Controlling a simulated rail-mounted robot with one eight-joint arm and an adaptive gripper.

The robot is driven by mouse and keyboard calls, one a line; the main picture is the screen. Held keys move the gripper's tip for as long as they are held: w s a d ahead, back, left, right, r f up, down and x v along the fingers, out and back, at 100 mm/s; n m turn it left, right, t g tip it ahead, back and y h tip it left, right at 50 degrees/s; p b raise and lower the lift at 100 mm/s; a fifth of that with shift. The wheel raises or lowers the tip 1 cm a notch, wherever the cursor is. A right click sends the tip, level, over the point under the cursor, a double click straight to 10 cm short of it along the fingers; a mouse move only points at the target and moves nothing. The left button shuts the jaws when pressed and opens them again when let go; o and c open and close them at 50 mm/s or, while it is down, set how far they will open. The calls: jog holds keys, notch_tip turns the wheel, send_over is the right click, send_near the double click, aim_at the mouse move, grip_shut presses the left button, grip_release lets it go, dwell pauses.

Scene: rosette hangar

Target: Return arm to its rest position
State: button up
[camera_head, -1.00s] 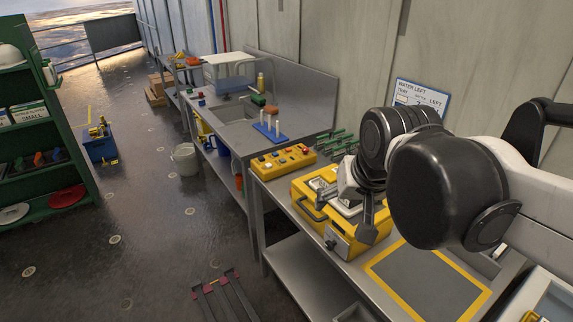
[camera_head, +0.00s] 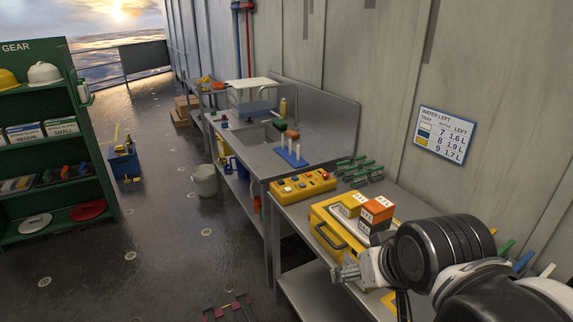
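My arm (camera_head: 440,258) reaches in from the lower right over the steel bench. My gripper (camera_head: 347,274) is at its left end, in front of the yellow case (camera_head: 333,230). The gripper is small and partly turned away, so its fingers cannot be made out clearly. Nothing is seen hanging from it. An orange block (camera_head: 378,209) and a yellow-orange block (camera_head: 354,203) with white labels sit at the case, behind the arm. The arm hides the right part of the case and much of the bench beyond it.
A yellow control box (camera_head: 304,185) with buttons and green racks (camera_head: 358,168) stand on the bench. A sink counter (camera_head: 245,135) continues behind. A green shelf (camera_head: 40,145) with helmets is at the left. The floor between (camera_head: 165,240) is mostly open. A whiteboard (camera_head: 444,135) hangs on the wall.

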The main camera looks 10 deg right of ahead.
notch_tip(320, 180, down, 10)
jog(key=b, duration=0.8)
jog(key=shift+r+b, duration=0.2)
jog(key=shift+b, duration=0.1)
